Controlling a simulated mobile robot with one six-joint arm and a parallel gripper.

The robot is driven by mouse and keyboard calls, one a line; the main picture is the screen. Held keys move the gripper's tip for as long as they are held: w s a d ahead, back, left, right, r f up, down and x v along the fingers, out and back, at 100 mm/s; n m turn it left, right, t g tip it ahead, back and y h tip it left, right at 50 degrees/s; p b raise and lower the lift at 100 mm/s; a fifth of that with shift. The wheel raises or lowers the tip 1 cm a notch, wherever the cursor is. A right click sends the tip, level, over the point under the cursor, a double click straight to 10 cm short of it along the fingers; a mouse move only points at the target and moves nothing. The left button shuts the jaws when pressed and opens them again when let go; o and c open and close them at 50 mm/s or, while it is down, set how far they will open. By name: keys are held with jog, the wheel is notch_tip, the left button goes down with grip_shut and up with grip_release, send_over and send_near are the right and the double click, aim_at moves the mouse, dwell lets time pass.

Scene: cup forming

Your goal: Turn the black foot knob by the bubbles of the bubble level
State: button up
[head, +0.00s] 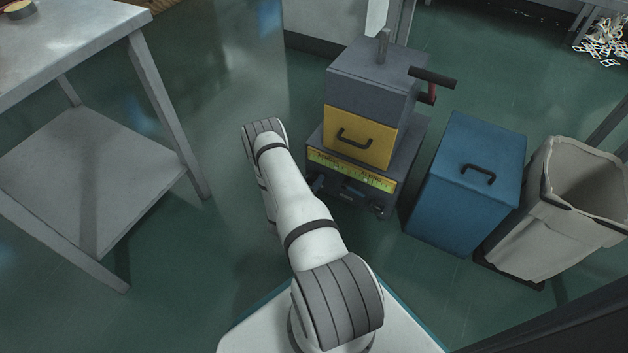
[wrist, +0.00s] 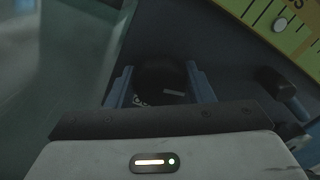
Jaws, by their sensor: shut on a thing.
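In the wrist view the black foot knob (wrist: 160,76) sits between the two blue fingers of my gripper (wrist: 158,90), which is shut on it. The knob's face is dark, with a short pale line and some pale marks. The yellow-green bubble level (wrist: 295,42) shows at the top right of that view, with one pale round spot on it. In the head view the level (head: 350,171) is a strip along the front of the grey machine base. My arm reaches to the machine's left side. The bubbles are too small to read there.
A second dark knob or handle (wrist: 283,90) juts out right of my gripper. The machine carries a yellow drawer (head: 361,137) and a black crank handle (head: 432,77). A blue bin (head: 468,180) and a grey bin (head: 560,225) stand right; a metal table (head: 75,55) stands left.

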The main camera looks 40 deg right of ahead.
jog(key=shift+w+a, duration=0.1)
jog(key=shift+w, duration=0.25)
jog(key=o, duration=0.6)
jog(key=shift+f, duration=0.15)
jog(key=o, duration=0.4)
jog(key=shift+s, duration=0.2)
jog(key=shift+c, duration=0.2)
jog(key=p+v, duration=0.2)
jog(key=v, duration=0.5)
jog(key=shift+s+a+p, duration=0.15)
jog(key=shift+a+p, duration=0.15)
jog(key=shift+p, duration=0.05)
